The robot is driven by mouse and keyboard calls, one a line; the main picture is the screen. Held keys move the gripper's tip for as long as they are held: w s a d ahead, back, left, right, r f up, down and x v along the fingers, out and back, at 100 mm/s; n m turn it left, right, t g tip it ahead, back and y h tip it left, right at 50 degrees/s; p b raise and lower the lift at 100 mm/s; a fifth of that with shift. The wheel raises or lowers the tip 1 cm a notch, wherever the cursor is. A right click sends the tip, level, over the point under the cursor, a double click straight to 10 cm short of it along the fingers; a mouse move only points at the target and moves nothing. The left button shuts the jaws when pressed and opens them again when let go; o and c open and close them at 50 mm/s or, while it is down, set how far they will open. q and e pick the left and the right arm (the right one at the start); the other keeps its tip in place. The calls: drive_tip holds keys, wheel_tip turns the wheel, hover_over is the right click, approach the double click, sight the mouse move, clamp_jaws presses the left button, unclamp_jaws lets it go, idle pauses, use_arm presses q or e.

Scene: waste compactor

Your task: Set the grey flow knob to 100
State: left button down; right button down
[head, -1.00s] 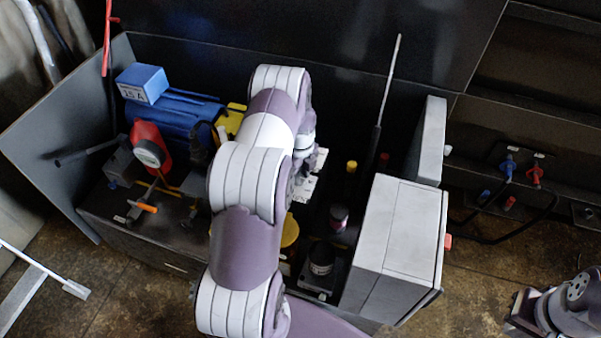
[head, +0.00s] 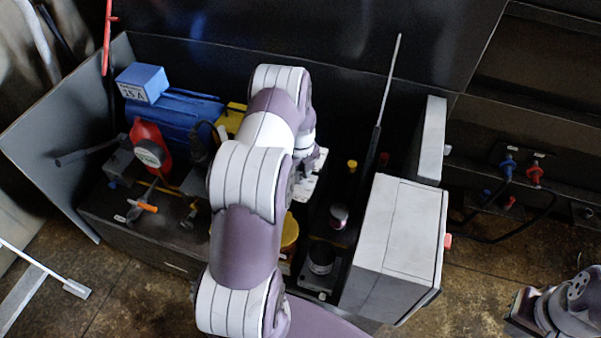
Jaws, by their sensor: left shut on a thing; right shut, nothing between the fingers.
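My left arm (head: 245,240) comes up from the bottom middle and reaches over the machine bench. Its wrist (head: 306,140) is bent down behind the arm, and the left gripper (head: 308,184) shows only in part beside it. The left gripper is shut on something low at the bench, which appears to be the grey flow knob. The knob, its scale and its setting are hidden by my arm and gripper. My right gripper (head: 518,312) is at the lower right, away from the bench, shut and empty.
A blue motor (head: 175,115) with a blue box, a red part (head: 148,145) and an orange-handled valve (head: 144,207) stand left. A grey cabinet (head: 395,235) and a thin upright rod (head: 388,85) stand right. Blue and red connectors (head: 508,168) are on the far-right wall.

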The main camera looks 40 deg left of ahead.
use_arm(q)
drive_tip(key=c, duration=0.9)
unclamp_jaws()
drive_tip(key=shift+o, duration=0.2)
wheel_tip(320, 180, up, 13)
drive_tip(key=shift+f, duration=0.1)
